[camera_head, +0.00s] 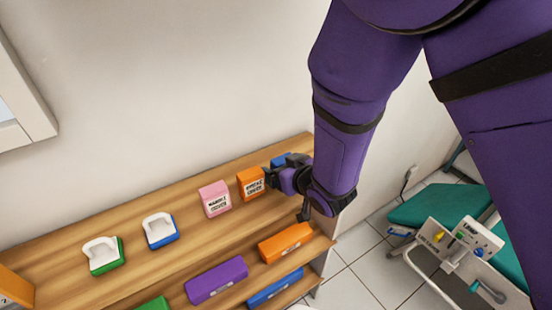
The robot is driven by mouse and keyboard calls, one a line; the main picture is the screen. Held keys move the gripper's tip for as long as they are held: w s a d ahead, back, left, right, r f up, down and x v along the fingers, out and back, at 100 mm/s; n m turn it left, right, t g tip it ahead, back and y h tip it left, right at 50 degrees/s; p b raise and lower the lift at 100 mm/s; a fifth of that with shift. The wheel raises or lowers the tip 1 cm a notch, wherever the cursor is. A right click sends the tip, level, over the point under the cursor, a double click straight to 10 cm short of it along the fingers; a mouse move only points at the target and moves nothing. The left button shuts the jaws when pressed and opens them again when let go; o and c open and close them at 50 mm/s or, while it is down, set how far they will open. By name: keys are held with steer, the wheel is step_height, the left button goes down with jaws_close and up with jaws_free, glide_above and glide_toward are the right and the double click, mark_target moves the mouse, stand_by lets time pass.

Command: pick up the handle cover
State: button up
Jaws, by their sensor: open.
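A pink box (215,199) with a white label stands on the upper wooden shelf; its label seems to read "handle cover". An orange box (251,184) with a similar white label stands just right of it; its small lettering is hard to read. My gripper (270,175) is at the right end of the shelf, just right of the orange box and apart from the pink one. Its dark fingers are open, and the gap between them is hard to see. A blue item (281,160) is partly hidden behind my gripper.
White holders with blue (161,231) and green (104,256) bases stand left on the wooden shelf (60,254). Orange (286,243), purple (216,280) and blue (274,288) boxes lie lower in front. A teal dental chair (436,205) and instrument unit (460,241) stand right.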

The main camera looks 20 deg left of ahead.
steer(key=c, duration=1)
steer(key=shift+a, duration=0.1)
